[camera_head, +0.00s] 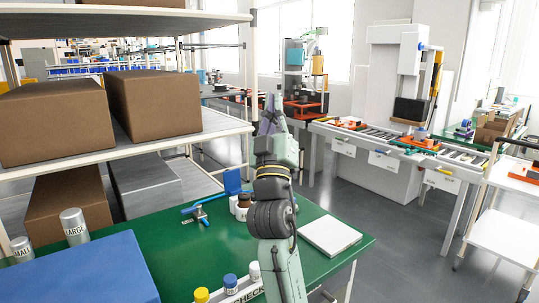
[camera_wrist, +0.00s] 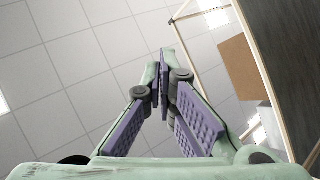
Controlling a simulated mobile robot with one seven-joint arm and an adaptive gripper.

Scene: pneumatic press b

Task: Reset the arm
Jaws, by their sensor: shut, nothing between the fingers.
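My gripper (camera_head: 270,112) stands high above the green table in the head view, its fingers pointing upward. My pale green arm with dark joints rises in front of the table's right part. In the wrist view, the purple-padded fingers of my gripper (camera_wrist: 160,80) meet at their tips, with nothing between them. Behind them are ceiling tiles. The gripper is clear of the table and its objects.
A shelf rack (camera_head: 150,147) with cardboard boxes (camera_head: 155,103) stands at left. The green table (camera_head: 335,212) bears a blue box (camera_head: 80,275), small bottles (camera_head: 243,207) and a white pad (camera_head: 329,236). A conveyor (camera_head: 372,142) and press (camera_head: 410,75) stand at right. Floor between is clear.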

